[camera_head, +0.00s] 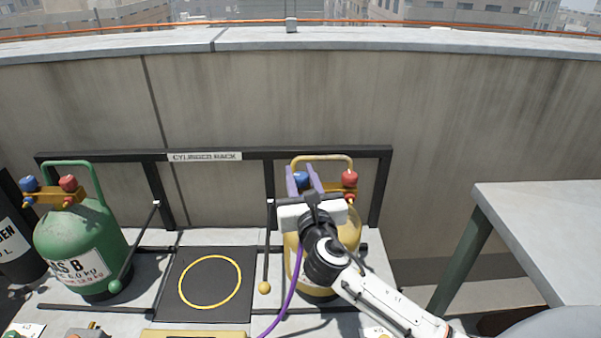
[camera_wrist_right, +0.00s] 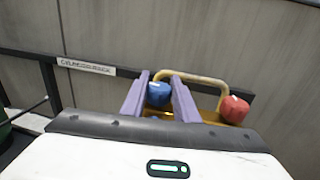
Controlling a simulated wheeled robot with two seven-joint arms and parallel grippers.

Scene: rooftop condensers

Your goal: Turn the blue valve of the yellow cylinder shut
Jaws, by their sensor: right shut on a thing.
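The yellow cylinder (camera_head: 350,228) stands upright at the right end of the rack, partly hidden by my right gripper and arm. Its blue valve (camera_head: 301,179) is at the top left and its red valve (camera_head: 349,179) at the top right, below a yellow handle. My right gripper (camera_head: 302,178) has its purple fingers on either side of the blue valve and is shut on it. In the right wrist view the blue valve (camera_wrist_right: 159,94) sits between the two fingers, with the red valve (camera_wrist_right: 235,109) to the right. My left gripper is not in view.
A green cylinder (camera_head: 80,240) with blue and red valves stands at the left of the black cylinder rack (camera_head: 330,153). A black mat with a yellow ring (camera_head: 210,305) lies between the cylinders. A grey table (camera_head: 550,235) is at right. A concrete wall stands behind.

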